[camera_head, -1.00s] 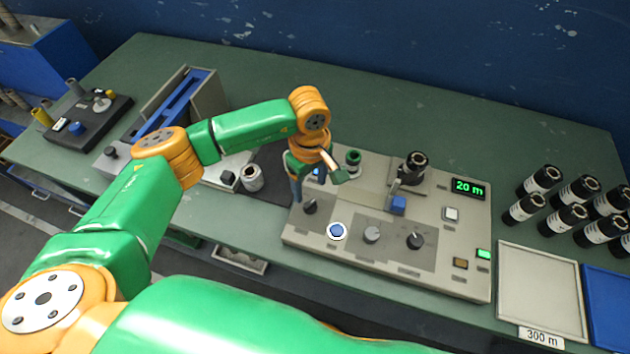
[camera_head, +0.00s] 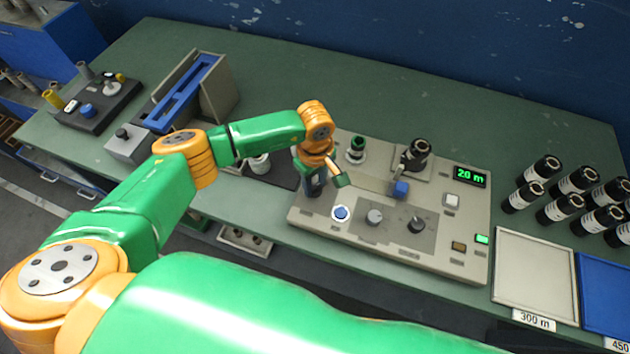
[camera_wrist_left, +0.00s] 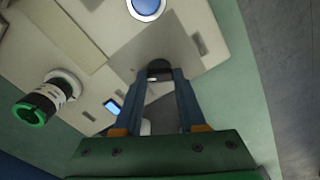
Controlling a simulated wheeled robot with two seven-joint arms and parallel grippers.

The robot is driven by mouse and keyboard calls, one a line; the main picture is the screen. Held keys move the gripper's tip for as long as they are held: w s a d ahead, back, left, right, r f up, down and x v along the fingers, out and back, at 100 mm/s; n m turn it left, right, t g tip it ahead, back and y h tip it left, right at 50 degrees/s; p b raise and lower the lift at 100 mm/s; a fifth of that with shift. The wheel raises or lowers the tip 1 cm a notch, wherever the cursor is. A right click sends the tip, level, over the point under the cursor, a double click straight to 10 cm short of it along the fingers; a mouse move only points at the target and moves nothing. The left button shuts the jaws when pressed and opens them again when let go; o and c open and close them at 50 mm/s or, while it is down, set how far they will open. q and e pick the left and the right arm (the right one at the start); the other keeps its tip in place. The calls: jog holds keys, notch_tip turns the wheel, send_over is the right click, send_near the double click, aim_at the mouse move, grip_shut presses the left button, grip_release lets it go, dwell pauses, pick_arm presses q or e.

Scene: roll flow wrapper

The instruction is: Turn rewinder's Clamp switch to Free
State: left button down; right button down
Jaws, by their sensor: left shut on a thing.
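The rewinder (camera_head: 450,228) is a pale grey console on the green bench, with a lit "20 m" display (camera_head: 469,176). My left gripper (camera_head: 312,190) is over its left front corner, and the leftmost switch there is hidden behind it in the head view. In the left wrist view, the dark knob (camera_wrist_left: 158,66) of this switch sits between the tips of my left gripper (camera_wrist_left: 160,74), which is shut on it. The labels are too small to read, so I cannot tell the switch's setting. My right gripper is not in view.
A roll (camera_head: 418,150) stands on the console.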

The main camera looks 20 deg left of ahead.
pick_arm(q)
jog(key=shift+n, duration=0.3)
jog(key=shift+f+n+b, duration=0.15)
jog(key=shift+n+b, duration=0.6)
jog(key=shift+n, duration=0.25)
jog(key=n+b, duration=0.2)
jog(key=n, duration=0.1)
jog(key=shift+n, duration=0.3)
jog(key=n+b, duration=0.2)
jog(key=n, duration=0.3)
jog(key=shift+n, duration=0.3)
jog(key=shift+c, duration=2.4)
grip_release()
